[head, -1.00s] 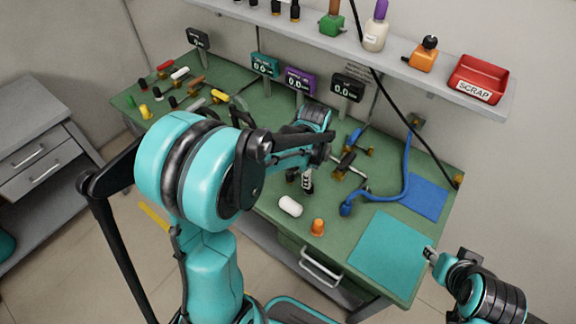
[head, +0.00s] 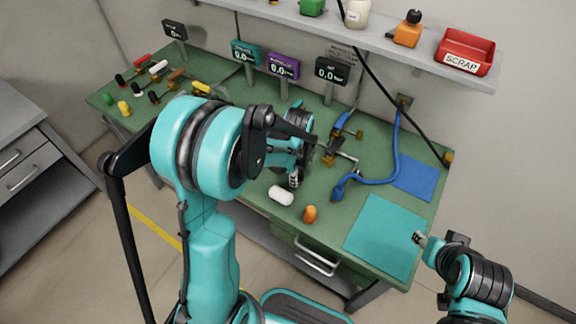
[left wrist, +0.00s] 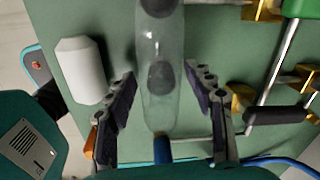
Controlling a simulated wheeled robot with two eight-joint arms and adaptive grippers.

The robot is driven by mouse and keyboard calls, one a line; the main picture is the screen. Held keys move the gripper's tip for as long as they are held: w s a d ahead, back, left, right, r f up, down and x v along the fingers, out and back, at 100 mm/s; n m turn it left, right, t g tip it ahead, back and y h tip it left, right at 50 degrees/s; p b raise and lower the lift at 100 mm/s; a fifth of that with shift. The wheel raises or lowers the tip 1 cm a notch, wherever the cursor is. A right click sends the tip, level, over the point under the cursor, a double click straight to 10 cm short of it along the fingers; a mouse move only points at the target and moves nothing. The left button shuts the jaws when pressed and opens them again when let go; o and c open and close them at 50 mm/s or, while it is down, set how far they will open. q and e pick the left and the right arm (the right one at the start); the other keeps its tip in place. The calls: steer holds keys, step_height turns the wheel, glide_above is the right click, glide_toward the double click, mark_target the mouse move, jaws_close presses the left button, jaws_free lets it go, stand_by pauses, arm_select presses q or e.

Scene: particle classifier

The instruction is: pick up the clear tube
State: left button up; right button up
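The clear tube (left wrist: 162,60) shows in the left wrist view as a translucent grey cylinder with rounded dark shapes inside. It lies between the two open fingers of my left gripper (left wrist: 168,115), with a gap on each side. In the head view my left gripper (head: 294,181) is low over the bench beside a white capsule-shaped piece, and my arm hides the tube there. My right gripper (head: 420,238) is at the right edge of the teal mat; its fingers are too small to judge.
The white piece (head: 281,195) and an orange piece (head: 310,214) stand near the bench's front edge. A metal fixture (head: 338,155) and a blue hose (head: 372,181) lie to the right. The teal mat (head: 385,235) is clear. A red scrap bin (head: 466,52) sits on the shelf.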

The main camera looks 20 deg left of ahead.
arm_select(q)
jaws_close()
steer(key=shift+r+p, duration=0.3)
steer(key=shift+r, duration=0.25)
steer(key=r, duration=0.1)
steer(key=r+p, duration=0.1)
steer(key=d+r+p, duration=0.1)
steer(key=r, duration=0.1)
steer(key=shift+w, duration=0.25)
steer(key=w+d+r+p, duration=0.2)
steer(key=w+d+r, duration=0.2)
steer(key=d, duration=0.5)
steer(key=shift+w+d+r+p, duration=0.3)
steer(key=shift+r+p, duration=0.1)
steer(key=shift+r, duration=0.55)
